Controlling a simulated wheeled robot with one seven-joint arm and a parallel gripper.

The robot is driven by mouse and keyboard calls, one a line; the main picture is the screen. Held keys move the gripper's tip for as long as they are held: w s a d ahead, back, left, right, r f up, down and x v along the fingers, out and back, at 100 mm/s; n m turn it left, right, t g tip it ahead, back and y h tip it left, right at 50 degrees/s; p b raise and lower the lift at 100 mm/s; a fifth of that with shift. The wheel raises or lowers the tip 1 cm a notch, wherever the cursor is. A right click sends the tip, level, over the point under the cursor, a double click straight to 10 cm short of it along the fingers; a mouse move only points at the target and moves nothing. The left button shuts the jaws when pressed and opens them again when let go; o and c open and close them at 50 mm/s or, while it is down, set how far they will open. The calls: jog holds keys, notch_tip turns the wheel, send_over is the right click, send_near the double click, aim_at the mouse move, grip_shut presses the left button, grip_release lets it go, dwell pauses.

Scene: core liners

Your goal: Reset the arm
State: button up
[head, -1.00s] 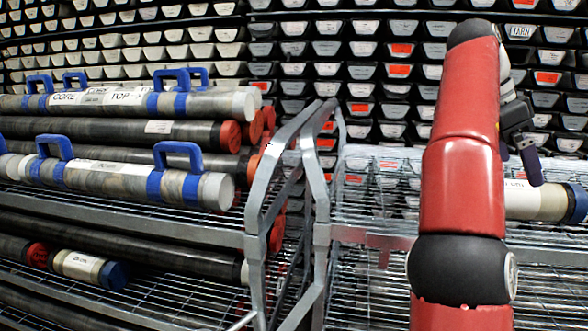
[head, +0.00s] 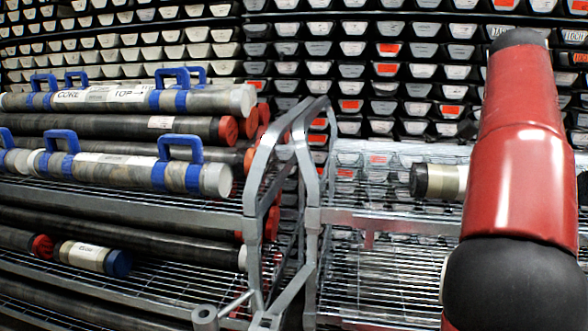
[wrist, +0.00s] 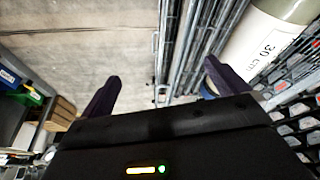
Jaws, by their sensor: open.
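My gripper (wrist: 160,85) shows in the wrist view with its two dark fingers spread apart and nothing between them. A pale core liner (wrist: 268,38) marked "30 cm" is at the upper right of that view, beyond the right finger and apart from it as far as I can tell. In the head view my red arm stands at the right and hides my gripper. A short core liner (head: 447,182) with a dark end cap lies on the right wire shelf, partly hidden behind my arm.
The left rack holds long liners with blue handles (head: 120,97) and dark tubes with red caps (head: 150,128). Metal rack posts (head: 312,200) stand between the racks. The right wire shelf (head: 380,215) is mostly bare. Core trays (head: 350,48) fill the back wall.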

jog(key=s+a+f+n+t+y, duration=0.2)
jog(key=s+a+f+n, duration=0.6)
jog(key=a+f, duration=0.4)
jog(key=s+a+f+n+t+y, duration=0.1)
jog(key=s+a+f+n+t, duration=0.2)
jog(key=s+a+f+n, duration=0.5)
jog(key=a+f+n, duration=0.1)
jog(key=a+f, duration=0.3)
jog(key=a, duration=0.1)
jog(key=shift+f+y, duration=0.15)
jog(key=shift+y, duration=0.25)
jog(key=shift+s, duration=0.1)
